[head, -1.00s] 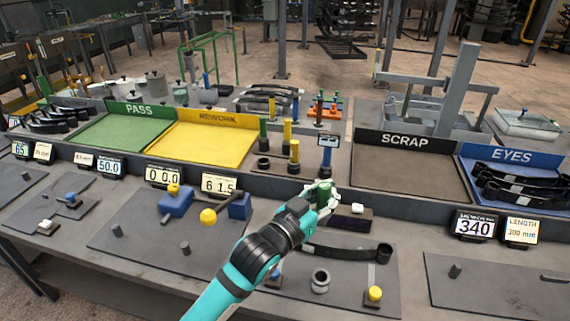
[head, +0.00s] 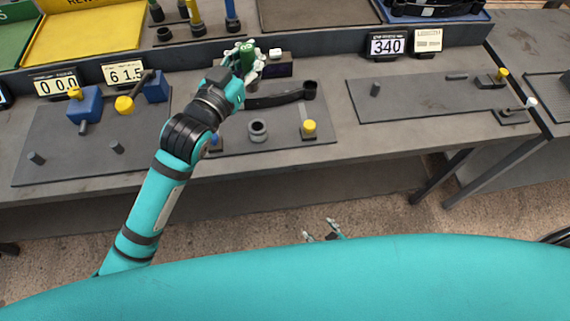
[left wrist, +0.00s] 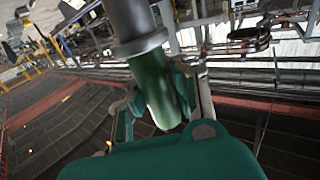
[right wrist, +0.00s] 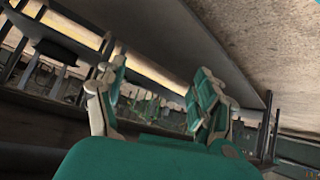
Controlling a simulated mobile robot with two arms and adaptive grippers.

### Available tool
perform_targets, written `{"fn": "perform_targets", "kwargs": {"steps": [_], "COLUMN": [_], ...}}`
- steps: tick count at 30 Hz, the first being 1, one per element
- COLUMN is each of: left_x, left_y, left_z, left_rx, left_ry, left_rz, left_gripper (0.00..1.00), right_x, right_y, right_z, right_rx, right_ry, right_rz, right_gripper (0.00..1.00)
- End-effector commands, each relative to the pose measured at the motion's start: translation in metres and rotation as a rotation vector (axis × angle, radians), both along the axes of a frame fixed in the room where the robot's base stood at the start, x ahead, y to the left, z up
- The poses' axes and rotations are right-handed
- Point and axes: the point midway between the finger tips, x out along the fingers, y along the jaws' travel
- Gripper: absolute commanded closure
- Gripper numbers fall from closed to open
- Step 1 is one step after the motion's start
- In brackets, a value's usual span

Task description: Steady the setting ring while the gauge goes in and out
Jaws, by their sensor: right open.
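My left gripper (head: 240,60) is closed around the green handle of a gauge (head: 248,55), above the back of the middle mat. In the left wrist view the green handle (left wrist: 154,88) sits between the fingers, with a grey metal cylinder (left wrist: 135,22) at its end. A grey ring (head: 258,130), seemingly the setting ring, lies on the mat in front of the gripper, with nothing holding it. My right gripper (head: 323,233) is low in front of the bench, below its front edge. It is open and empty in the right wrist view (right wrist: 158,100).
A dark spring leaf (head: 280,98) with an eye lies behind the ring. A yellow-knobbed block (head: 309,128) stands right of it. Blue blocks (head: 84,106) stand on the left mat. Several handled gauges (head: 232,15) stand at the back. The right mat (head: 420,100) is mostly clear.

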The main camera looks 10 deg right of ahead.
Motion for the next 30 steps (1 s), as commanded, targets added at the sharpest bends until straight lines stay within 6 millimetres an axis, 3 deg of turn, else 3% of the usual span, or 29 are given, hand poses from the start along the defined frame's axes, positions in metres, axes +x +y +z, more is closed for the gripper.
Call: {"fn": "perform_targets", "kwargs": {"steps": [3, 6, 12, 15, 22, 30], "left_x": [0.0, 0.0, 0.0, 0.0, 0.0, 0.0], "left_y": [0.0, 0.0, 0.0, 0.0, 0.0, 0.0], "left_z": [0.001, 0.001, 0.001, 0.001, 0.001, 0.001], "left_rx": [-0.002, -0.002, -0.002, -0.002, -0.002, -0.002], "left_ry": [-0.002, -0.002, -0.002, -0.002, -0.002, -0.002], "left_rz": [0.0, 0.0, 0.0, 0.0, 0.0, 0.0], "left_gripper": [1.0, 1.0, 1.0, 1.0, 1.0, 1.0], "right_x": [0.035, 0.054, 0.068, 0.074, 0.087, 0.105], "right_y": [0.032, 0.058, 0.104, 0.11, 0.104, 0.107], "right_z": [0.057, 0.107, 0.215, 0.254, 0.296, 0.301], "right_rx": [0.059, 0.116, 0.244, 0.304, 0.386, 0.4], "right_ry": [-0.177, -0.317, -0.577, -0.635, -0.648, -0.639], "right_rz": [0.067, 0.11, 0.166, 0.114, -0.016, -0.049], "right_gripper": [0.3, 0.3, 0.3, 0.3, 0.3, 0.3]}}
